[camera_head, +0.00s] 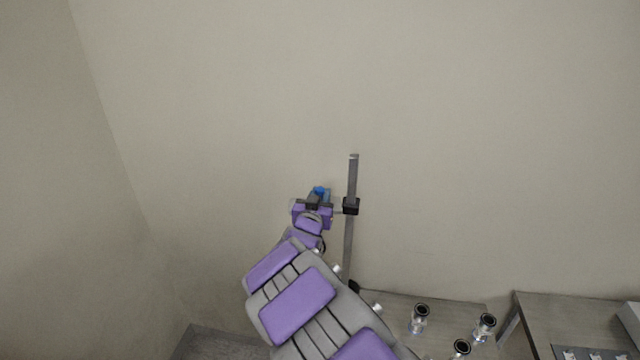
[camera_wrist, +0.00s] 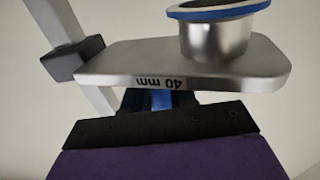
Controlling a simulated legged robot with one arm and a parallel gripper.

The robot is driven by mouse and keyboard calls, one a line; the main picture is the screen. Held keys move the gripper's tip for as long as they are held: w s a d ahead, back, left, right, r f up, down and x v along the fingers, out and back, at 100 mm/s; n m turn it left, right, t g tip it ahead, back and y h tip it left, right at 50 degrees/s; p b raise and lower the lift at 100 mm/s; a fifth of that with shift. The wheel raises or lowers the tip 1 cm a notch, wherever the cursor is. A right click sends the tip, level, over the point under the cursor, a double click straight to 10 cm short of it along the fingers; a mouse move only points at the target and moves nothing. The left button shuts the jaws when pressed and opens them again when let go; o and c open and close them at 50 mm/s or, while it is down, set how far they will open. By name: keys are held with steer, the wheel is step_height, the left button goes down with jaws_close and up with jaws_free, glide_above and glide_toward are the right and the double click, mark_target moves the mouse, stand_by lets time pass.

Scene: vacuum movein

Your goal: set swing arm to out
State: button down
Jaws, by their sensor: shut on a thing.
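The swing arm (camera_wrist: 130,62) is a flat grey plate marked "40 mm", upside down in the wrist view. A metal cup (camera_wrist: 215,40) with a blue rim sits on it; blue also shows by my gripper in the head view (camera_head: 320,190). A black clamp (camera_wrist: 72,58) lies beside the plate's left end, on a grey post; it also shows in the head view (camera_head: 351,206). My gripper (camera_wrist: 160,100) is at the plate's near edge, shut on the swing arm, with a blue part between its dark fingers. The exact contact is hidden beneath the plate.
The grey post (camera_head: 352,175) stands upright before a plain wall. Several metal fittings with black rings, one of them (camera_head: 419,318), stand on a low surface at lower right. A table (camera_head: 565,310) is farther right. The space left of my arm looks clear.

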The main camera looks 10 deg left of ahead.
steer(key=shift+w+a+r+m+h+p, duration=0.15)
steer(key=shift+r+m+h+p, duration=0.2)
steer(key=shift+p, duration=0.45)
steer(key=shift+w+a+r+m+h+p, duration=0.1)
steer(key=shift+w+r+h+p, duration=0.2)
steer(key=shift+p, duration=0.55)
steer(key=shift+w+a+r+m+h+p, duration=0.1)
steer(key=shift+r+m+h+p, duration=0.2)
steer(key=shift+r+p, duration=0.35)
steer(key=shift+w+f+h+p, duration=0.1)
steer(key=shift+f+h+p, duration=0.2)
steer(key=shift+p, duration=0.35)
steer(key=c, duration=1.3)
jaws_free()
steer(key=shift+r, duration=0.15)
steer(key=shift+o, duration=0.8)
steer(key=shift+s+r, duration=0.15)
steer(key=shift+s, duration=0.3)
steer(key=shift+o, duration=0.3)
steer(key=shift+s, duration=0.25)
steer(key=shift+w+f, duration=0.3)
steer(key=shift+f, duration=0.4)
steer(key=shift+d+f, duration=0.1)
steer(key=shift+f, duration=0.2)
